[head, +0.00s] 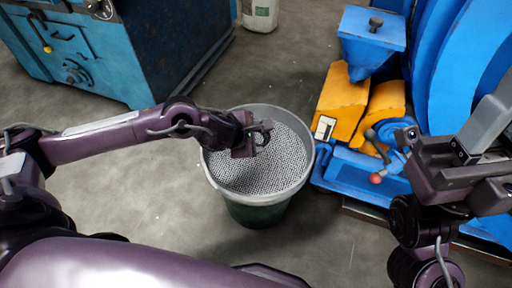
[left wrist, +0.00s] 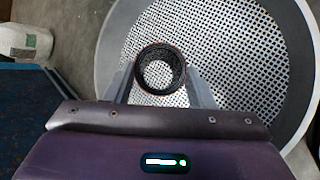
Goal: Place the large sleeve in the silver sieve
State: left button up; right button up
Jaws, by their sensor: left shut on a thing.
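The large sleeve (left wrist: 140,70) is a dark, rust-brown ring. In the left wrist view it sits between the two fingers of my left gripper (left wrist: 161,85), which is shut on it. The sieve (head: 221,170) is a round silver mesh with a grey rim, on top of a dark green bucket. In the head view my left gripper (head: 262,138) is over the upper part of the mesh, inside the rim outline, with the sleeve partly hidden by it. I cannot tell whether the sleeve touches the mesh. My right gripper (head: 492,140) is at the right edge, away from the sieve; its fingertips are unclear.
A blue machine with orange parts (head: 345,95) stands right of the bucket, and a red-knobbed lever (head: 376,178) is near my right arm. A blue cabinet (head: 130,50) is at the upper left. A white container (head: 261,14) stands at the back. Grey floor surrounds the bucket.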

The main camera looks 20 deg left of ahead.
pick_arm(q)
notch_tip(320, 180, down, 4)
jog(key=shift+f+b, duration=0.1)
jog(key=shift+b, duration=0.7)
jog(key=o, duration=1.4)
